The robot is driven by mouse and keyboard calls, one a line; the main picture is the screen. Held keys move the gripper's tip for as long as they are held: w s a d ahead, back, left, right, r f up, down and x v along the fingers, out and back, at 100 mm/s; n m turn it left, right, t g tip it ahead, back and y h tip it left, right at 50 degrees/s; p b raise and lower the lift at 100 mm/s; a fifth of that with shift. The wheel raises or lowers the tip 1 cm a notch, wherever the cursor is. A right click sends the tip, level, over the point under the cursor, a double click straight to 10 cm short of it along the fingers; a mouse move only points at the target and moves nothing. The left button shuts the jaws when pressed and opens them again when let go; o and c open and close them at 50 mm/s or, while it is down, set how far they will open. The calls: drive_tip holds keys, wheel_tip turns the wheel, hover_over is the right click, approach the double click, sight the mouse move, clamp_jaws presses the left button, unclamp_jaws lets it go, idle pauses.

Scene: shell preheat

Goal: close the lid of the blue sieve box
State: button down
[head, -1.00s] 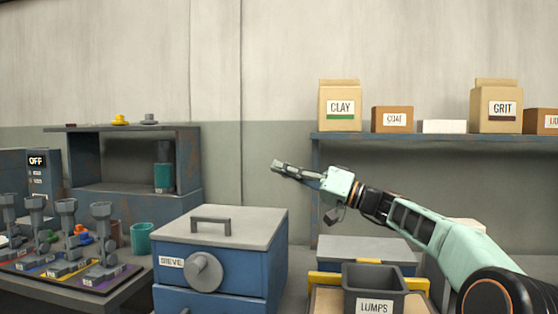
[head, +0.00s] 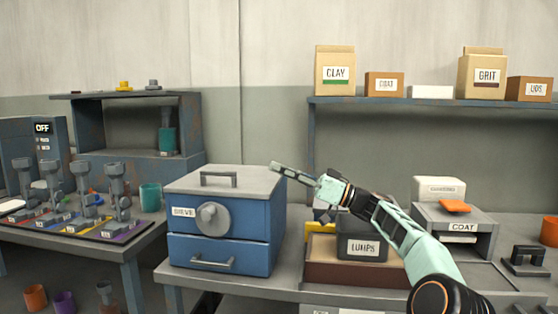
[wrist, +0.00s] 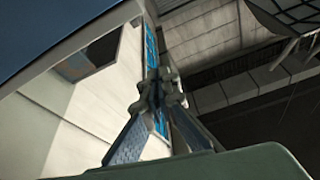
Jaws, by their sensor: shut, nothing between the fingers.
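The blue sieve box (head: 224,228) stands on a grey workbench in the head view. It carries a SIEVE label, a round grey knob and a lower drawer with a handle. Its grey lid (head: 255,181) with a bar handle lies flat on top, and I see no gap under it. My gripper (head: 275,166) is shut and empty, pointing left in the air by the lid's back right corner. I cannot tell whether it touches the lid. The wrist view shows the closed fingers (wrist: 162,88) against wall and ceiling; the box is not clearly recognisable there.
A dark LUMPS bin (head: 362,240) stands right of the box, below my arm. The shelf (head: 420,104) behind holds CLAY and GRIT bags. A table with several grey tools (head: 90,200) is at left.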

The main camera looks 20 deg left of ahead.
drive_tip(key=shift+s+f+n, duration=0.2)
drive_tip(key=shift+f+n, duration=0.5)
drive_tip(key=shift+f, duration=0.6)
